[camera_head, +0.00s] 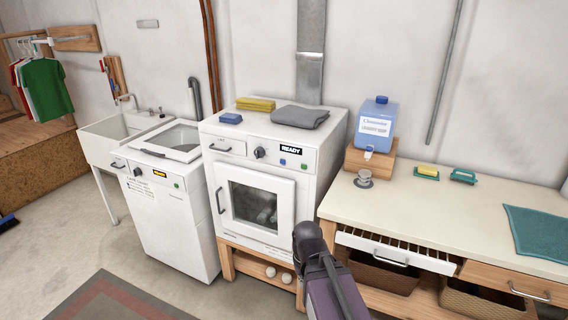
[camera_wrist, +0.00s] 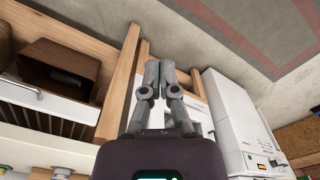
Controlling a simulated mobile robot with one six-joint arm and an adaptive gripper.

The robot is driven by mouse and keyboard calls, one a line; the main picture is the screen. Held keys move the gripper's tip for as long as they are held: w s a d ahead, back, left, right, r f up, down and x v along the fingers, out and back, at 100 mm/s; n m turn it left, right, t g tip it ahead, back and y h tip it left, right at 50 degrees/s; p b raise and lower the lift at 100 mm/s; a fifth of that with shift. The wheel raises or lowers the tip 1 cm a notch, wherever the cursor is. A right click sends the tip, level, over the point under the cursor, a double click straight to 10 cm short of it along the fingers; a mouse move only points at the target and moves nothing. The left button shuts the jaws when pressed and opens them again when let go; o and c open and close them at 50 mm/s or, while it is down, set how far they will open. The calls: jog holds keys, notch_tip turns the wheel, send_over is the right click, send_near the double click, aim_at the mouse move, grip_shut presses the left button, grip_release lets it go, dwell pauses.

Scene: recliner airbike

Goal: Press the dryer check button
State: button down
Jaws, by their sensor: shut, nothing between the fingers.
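The dryer (camera_head: 262,150) is the white front-loading machine in the middle of the head view, with a windowed door, a dark knob (camera_head: 260,153) and a lit READY display (camera_head: 291,149). A blue button (camera_head: 283,162) and a green button (camera_head: 304,167) sit under the display; I cannot tell which is the check button. In the wrist view my gripper (camera_wrist: 160,67) is shut and empty, its grey fingertips together. My arm is low in front of the dryer's right side in the head view, below the buttons; the fingers cannot be made out there.
A white washer (camera_head: 172,225) stands left of the dryer. A workbench (camera_head: 440,200) with a pulled-out drawer (camera_head: 395,252) and baskets is at the right. A yellow towel, a blue item and a grey cloth (camera_head: 300,116) lie on the dryer. The floor in front holds a rug (camera_head: 115,300).

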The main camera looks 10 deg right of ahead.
aim_at(283, 162)
jog(key=w+a+r+t+y+b, duration=0.1)
jog(key=w+a+t+y, duration=0.2)
jog(key=w, duration=0.8)
jog(key=w+a+r+t+y+b, duration=0.1)
jog(key=w+a+t, duration=0.25)
jog(key=w, duration=0.65)
jog(key=w+d+r+m+t+b, duration=0.1)
jog(key=w+r+m+t, duration=0.1)
jog(key=w, duration=0.4)
jog(key=w+r+m+t+h, duration=0.1)
jog(key=w+r+t, duration=0.3)
jog(key=w, duration=0.2)
jog(key=w+d+r+m+t+b, duration=0.1)
jog(key=w+r+m+t, duration=0.1)
jog(key=w, duration=0.5)
jog(key=shift+d+r+m+t+b, duration=0.35)
jog(key=shift+r+t, duration=0.25)
jog(key=shift+t, duration=0.25)
jog(key=shift+w, duration=0.1)
jog(key=shift+w+d, duration=0.85)
jog(key=shift+w, duration=0.3)
jog(key=shift+w+d, duration=0.85)
jog(key=shift+w, duration=0.3)
jog(key=shift+w+d, duration=0.85)
jog(key=shift+w, duration=0.3)
jog(key=shift+w+d, duration=0.1)
jog(key=shift+w, duration=0.05)
